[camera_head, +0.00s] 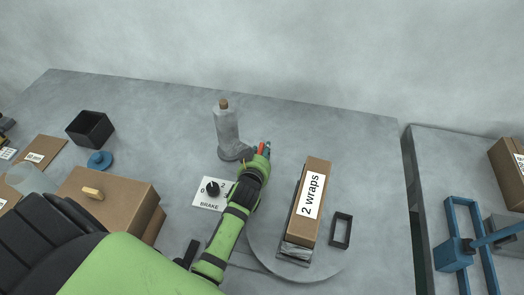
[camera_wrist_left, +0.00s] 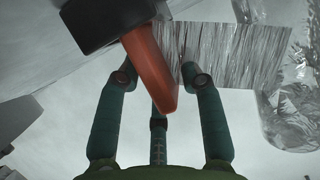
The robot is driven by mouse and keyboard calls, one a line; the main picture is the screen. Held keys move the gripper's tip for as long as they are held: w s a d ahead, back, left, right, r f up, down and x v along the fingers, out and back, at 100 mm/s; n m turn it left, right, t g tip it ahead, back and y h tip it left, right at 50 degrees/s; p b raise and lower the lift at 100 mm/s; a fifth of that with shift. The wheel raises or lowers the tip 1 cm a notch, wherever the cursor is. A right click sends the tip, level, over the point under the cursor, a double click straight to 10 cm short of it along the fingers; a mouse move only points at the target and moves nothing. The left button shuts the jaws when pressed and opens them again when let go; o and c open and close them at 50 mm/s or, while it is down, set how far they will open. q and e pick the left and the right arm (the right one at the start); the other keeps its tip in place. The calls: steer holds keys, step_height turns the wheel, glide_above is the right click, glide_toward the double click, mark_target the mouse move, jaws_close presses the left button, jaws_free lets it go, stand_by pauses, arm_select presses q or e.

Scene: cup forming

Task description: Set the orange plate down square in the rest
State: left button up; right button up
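The orange plate is a narrow orange-red piece between the fingers of my left gripper in the left wrist view (camera_wrist_left: 152,65). It leans across the gap, with a dark block (camera_wrist_left: 100,22) at its upper end. In the head view, the plate (camera_head: 262,147) is a small orange spot at the tip of my left gripper (camera_head: 264,151). The gripper appears shut on it, beside the foot of the grey post (camera_head: 228,135). A small black rectangular frame (camera_head: 341,230) lies right of the turntable box; I cannot tell whether it is the rest. My right gripper is not in view.
A brown box marked "2 wraps" (camera_head: 311,200) stands on a round grey disc (camera_head: 262,240). A brake dial panel (camera_head: 207,194) lies left of my forearm. A dark open bin (camera_head: 90,128) and a blue knob (camera_head: 99,160) are at left. The table's back right is clear.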

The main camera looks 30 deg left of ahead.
arm_select(q)
step_height(320, 180, up, 10)
steer(key=shift+r, duration=0.1)
stand_by(0.6)
stand_by(0.4)
